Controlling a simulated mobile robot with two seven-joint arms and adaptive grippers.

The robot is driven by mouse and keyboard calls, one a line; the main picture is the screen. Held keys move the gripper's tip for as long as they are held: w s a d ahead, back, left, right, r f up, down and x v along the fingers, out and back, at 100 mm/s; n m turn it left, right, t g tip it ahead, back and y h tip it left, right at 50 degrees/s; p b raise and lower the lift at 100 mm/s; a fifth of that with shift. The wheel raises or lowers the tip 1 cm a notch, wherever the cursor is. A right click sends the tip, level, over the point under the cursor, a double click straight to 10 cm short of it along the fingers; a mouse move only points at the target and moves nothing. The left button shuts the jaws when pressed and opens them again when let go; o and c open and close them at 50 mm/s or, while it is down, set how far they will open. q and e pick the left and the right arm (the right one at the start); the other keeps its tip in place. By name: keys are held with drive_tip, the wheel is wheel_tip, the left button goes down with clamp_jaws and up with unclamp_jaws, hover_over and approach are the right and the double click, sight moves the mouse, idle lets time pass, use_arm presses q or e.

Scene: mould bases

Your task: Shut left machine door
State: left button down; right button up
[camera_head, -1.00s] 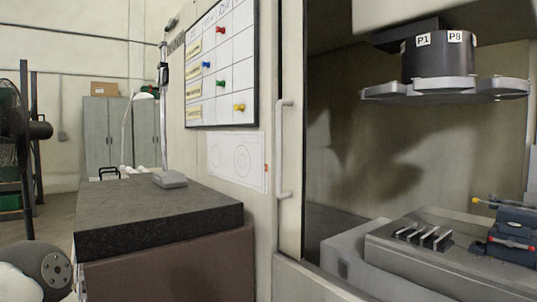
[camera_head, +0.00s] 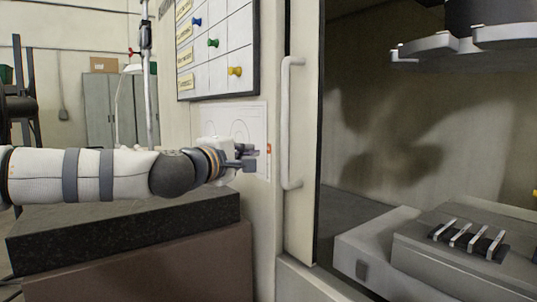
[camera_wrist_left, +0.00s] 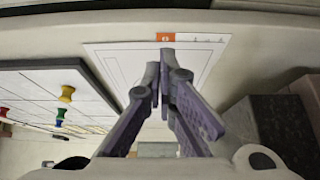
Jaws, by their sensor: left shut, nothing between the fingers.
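The left machine door shows as a narrow pale panel (camera_head: 301,215) with a vertical bar handle (camera_head: 286,125), at the left side of the machine opening. The opening to its right is uncovered, and the dark interior shows. My left gripper (camera_head: 255,158) is just left of the handle, apart from it in the picture, in front of a paper drawing on the wall. In the left wrist view my left gripper (camera_wrist_left: 165,62) has its fingers together with nothing between them, and the paper drawing (camera_wrist_left: 112,62) lies beyond them. My right gripper is not in view.
A dark granite slab (camera_head: 120,228) on a brown base stands below my left arm. A whiteboard (camera_head: 222,50) with coloured pins hangs above. Inside the machine are a tool carousel (camera_head: 437,47) and a grey fixture block (camera_head: 420,262) with metal bars.

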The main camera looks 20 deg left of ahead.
use_arm(q)
drive_tip(key=w+d, duration=0.1)
drive_tip(key=d, duration=0.1)
drive_tip(key=w+d, duration=0.1)
drive_tip(key=shift+w+d+r, duration=0.1)
drive_tip(key=shift+d+r, duration=0.1)
drive_tip(key=shift+d, duration=0.15)
drive_tip(key=shift+d+f, duration=0.15)
drive_tip(key=shift+d, duration=0.1)
